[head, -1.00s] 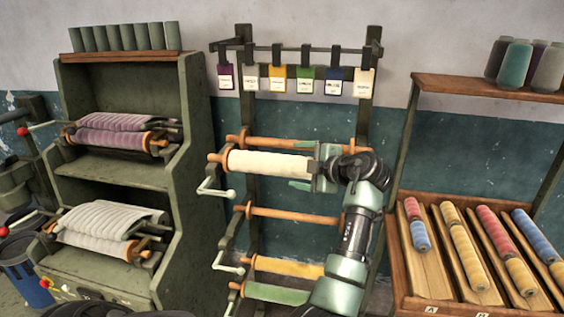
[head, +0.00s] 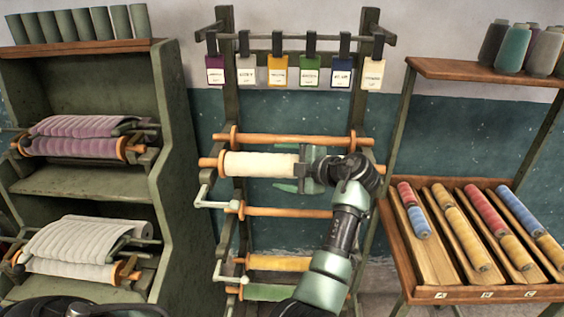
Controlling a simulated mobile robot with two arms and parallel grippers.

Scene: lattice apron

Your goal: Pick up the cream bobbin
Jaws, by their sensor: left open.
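A cream roll (head: 258,164), the only clearly cream wound thing I see, sits on an orange wooden bar of the dark green rack in the middle of the head view. Its right end is hidden behind my gripper. My left gripper (head: 297,172) is open at the roll's right end. One finger shows above and one below the roll's line. I cannot tell whether they touch it. Several bobbins lie in the sloped wooden tray (head: 426,262) at the right, among them yellow bobbins (head: 463,238), red ones and blue ones. My right gripper does not show.
Coloured tags (head: 278,70) hang from the rack's top rail. Bars with yellow (head: 279,263) and green rolls lie lower, with crank handles at their left. Cones (head: 513,47) stand on the upper right shelf. A green cabinet (head: 170,130) with mauve and grey cloth rolls stands left.

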